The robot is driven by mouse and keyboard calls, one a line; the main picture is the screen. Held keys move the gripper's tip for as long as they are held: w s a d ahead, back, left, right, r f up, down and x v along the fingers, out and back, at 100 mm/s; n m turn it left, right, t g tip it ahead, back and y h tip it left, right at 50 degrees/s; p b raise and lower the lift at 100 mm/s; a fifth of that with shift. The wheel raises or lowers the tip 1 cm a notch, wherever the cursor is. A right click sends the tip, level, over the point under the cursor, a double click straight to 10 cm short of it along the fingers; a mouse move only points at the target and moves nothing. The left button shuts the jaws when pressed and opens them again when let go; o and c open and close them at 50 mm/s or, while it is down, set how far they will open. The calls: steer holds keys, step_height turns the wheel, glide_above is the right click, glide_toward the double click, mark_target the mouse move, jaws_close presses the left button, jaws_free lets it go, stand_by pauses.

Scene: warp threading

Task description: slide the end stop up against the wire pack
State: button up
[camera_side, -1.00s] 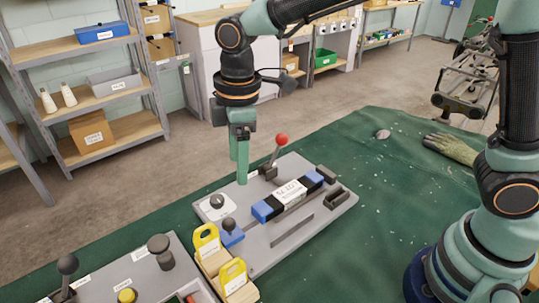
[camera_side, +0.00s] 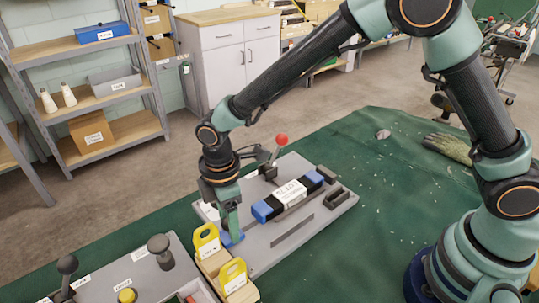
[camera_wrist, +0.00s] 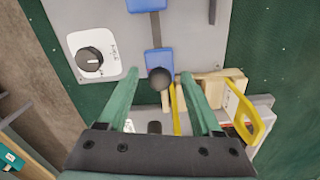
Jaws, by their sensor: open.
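The end stop is a small blue block with a dark ball knob; in the wrist view its blue body (camera_wrist: 152,60) shows just past my fingertips. In the side view a bit of its blue (camera_side: 238,238) shows beside my fingers. My gripper (camera_wrist: 160,75) is open, with one finger on each side of the knob in the wrist view; I cannot tell whether they touch. The wire pack (camera_side: 290,193), with blue ends, dark bands and a white label, lies on the grey board. Its near blue end (camera_wrist: 145,4) is apart from the end stop, with a bare strip between.
Two yellow tags (camera_side: 206,241) in a wooden holder stand close to my gripper. A red-ball lever (camera_side: 281,140) rises behind the wire pack. A dial on a white plate (camera_wrist: 91,57) sits left of the end stop. The green cloth (camera_side: 400,190) is mostly clear at right.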

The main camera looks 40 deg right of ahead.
steer(key=shift+f, duration=0.75)
jaws_close()
stand_by(0.9)
